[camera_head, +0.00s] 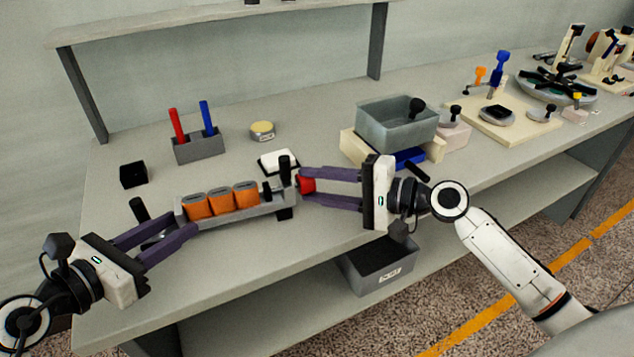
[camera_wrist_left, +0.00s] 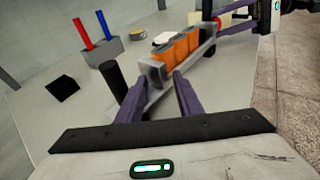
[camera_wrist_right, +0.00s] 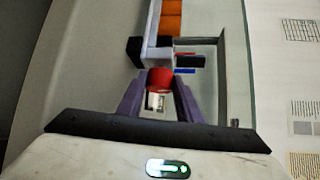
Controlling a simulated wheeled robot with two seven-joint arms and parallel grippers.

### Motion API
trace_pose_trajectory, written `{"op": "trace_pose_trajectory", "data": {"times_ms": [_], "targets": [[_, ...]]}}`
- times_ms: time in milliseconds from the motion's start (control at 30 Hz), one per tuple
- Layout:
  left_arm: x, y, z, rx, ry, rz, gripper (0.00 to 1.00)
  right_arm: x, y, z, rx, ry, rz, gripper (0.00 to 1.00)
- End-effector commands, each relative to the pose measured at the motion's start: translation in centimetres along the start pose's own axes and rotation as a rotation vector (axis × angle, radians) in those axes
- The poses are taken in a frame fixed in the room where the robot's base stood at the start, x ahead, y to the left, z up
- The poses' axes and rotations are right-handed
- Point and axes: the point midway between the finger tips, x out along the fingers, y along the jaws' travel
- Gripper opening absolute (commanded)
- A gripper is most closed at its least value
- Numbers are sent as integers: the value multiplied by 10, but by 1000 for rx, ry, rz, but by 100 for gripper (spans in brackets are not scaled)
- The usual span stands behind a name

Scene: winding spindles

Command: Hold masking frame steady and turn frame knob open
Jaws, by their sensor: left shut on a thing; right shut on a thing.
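The masking frame (camera_head: 236,216) is a long grey tray on the bench holding several orange spindles (camera_head: 221,200) in a row. It also shows in the left wrist view (camera_wrist_left: 157,72). My left gripper (camera_head: 172,228) is at the frame's left end, its fingers on either side of a grey end piece. The red frame knob (camera_head: 307,184) is at the frame's right end. My right gripper (camera_head: 303,188) is shut on it; the knob also shows between the fingers in the right wrist view (camera_wrist_right: 160,78). The knob's turn angle cannot be told.
Black posts stand by both frame ends. Behind are a grey block (camera_head: 199,148) with red and blue rods, a yellow-topped tin (camera_head: 262,130), a white pad (camera_head: 278,160) and a black box (camera_head: 133,175). A grey bin (camera_head: 392,128) stands to the right, close behind my right gripper.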

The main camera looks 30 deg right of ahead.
Motion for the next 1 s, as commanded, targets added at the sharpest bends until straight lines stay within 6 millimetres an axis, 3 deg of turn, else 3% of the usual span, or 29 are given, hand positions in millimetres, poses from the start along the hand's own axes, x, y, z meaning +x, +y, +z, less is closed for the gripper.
{"op": "trace_pose_trajectory", "data": {"times_ms": [33, 633, 667, 767, 1000], "targets": [[5, -13, -23, -19, 48, -33, 20, 1, -2, 2, -9, -4, -18, 10], [5, -14, -23, -19, 47, -33, 20, 0, -3, 1, -41, 0, -47, 10], [5, -14, -23, -19, 47, -33, 20, 0, -4, 1, -41, 0, -47, 35], [5, -14, -23, -19, 47, -33, 20, 0, -3, 1, -40, 1, -45, 51], [5, -13, -23, -19, 48, -33, 20, 0, -1, 0, -38, 2, -41, 51]]}}
